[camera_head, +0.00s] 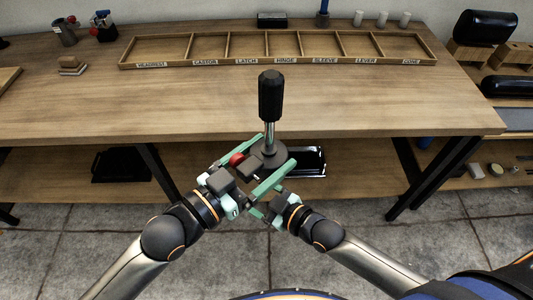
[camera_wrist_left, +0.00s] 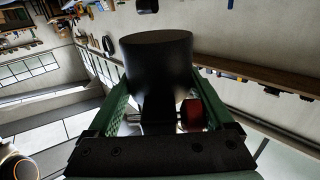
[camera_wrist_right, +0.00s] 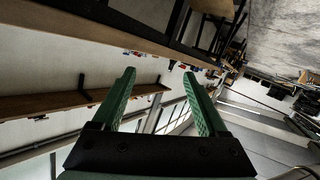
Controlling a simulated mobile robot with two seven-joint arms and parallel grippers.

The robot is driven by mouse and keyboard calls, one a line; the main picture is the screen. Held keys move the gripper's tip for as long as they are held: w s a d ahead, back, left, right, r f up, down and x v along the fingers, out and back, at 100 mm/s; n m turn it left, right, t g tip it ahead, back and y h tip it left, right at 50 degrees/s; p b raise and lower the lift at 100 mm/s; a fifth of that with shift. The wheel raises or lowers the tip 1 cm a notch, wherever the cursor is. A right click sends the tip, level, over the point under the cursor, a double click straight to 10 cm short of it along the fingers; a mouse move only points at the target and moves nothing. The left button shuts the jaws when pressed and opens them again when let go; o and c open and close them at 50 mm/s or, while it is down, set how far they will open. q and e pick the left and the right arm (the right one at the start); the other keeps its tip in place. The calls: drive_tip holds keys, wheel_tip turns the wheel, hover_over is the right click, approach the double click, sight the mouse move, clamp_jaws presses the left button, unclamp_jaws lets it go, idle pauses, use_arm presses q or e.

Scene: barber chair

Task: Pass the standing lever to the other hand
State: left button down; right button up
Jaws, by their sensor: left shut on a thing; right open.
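The standing lever has a black grip (camera_head: 270,95), a thin metal shaft and a wide dark lower end (camera_head: 268,153). It is upright in front of the bench's front edge. My left gripper (camera_head: 275,151) is shut on its lower part. In the left wrist view a thick black part of the lever (camera_wrist_left: 157,60) sits between the green fingers, with a red knob (camera_wrist_left: 192,113) beside it. My right gripper (camera_head: 262,207) is close below the left one, partly hidden. The right wrist view shows its fingers (camera_wrist_right: 160,90) open and empty.
The wooden bench (camera_head: 190,110) is mostly clear. A wooden tray (camera_head: 128,64) with labelled compartments, one marked LEVER, lies at its back. A lower shelf (camera_head: 60,180) holds a black tray (camera_head: 122,165). Black cushions (camera_head: 483,27) are at the right.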

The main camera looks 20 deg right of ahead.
use_arm(q)
drive_tip(key=shift+r, duration=0.15)
use_arm(e)
drive_tip(key=s+d+f+m+g+h, duration=0.3)
drive_tip(key=s+d+f+m+h, duration=0.3)
drive_tip(key=s+d+f+m, duration=0.2)
drive_tip(key=s+d+f, duration=0.2)
drive_tip(key=s+f, duration=0.2)
drive_tip(key=s, duration=0.1)
drive_tip(key=shift+d+h, duration=0.3)
drive_tip(key=shift+h, duration=0.1)
